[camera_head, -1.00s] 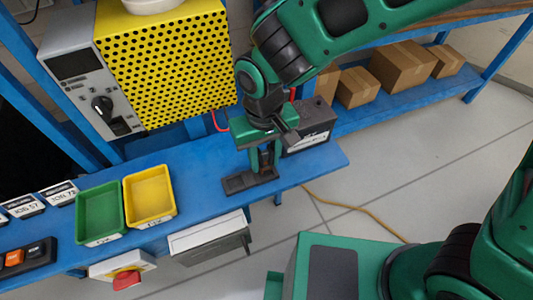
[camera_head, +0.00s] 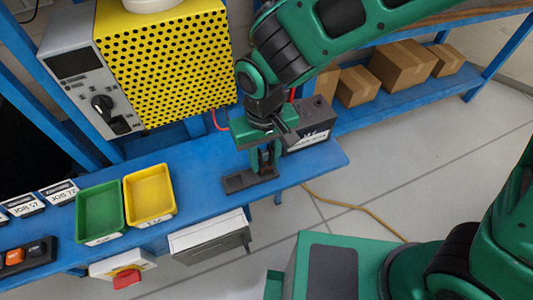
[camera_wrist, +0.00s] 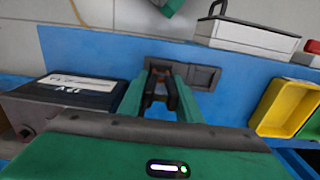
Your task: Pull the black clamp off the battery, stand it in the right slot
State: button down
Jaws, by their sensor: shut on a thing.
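The black clamp (camera_wrist: 160,88) is between the fingers of my gripper (camera_wrist: 160,100), which is shut on it. In the head view my gripper (camera_head: 264,160) points down over the right end of the dark slotted holder (camera_head: 238,183) on the blue bench. The clamp is upright there, at the right-hand slot. Whether its foot is fully seated is hidden by the fingers. The holder's other end (camera_wrist: 207,75) shows bare in the wrist view. The battery (camera_head: 316,122), dark with a white label, stands just behind and right of my gripper; it also shows in the wrist view (camera_wrist: 75,95).
A yellow bin (camera_head: 149,194) and a green bin (camera_head: 100,212) sit left of the holder. A yellow perforated cabinet (camera_head: 165,65) stands behind. A white box (camera_head: 210,238) hangs on the bench front. The bench's right end (camera_head: 325,160) is bare.

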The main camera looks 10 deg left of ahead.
jog(key=shift+f, duration=0.85)
dwell(0.4)
jog(key=c, duration=1.2)
grip_release()
notch_tip(320, 180, up, 11)
jog(key=shift+w+f, duration=0.1)
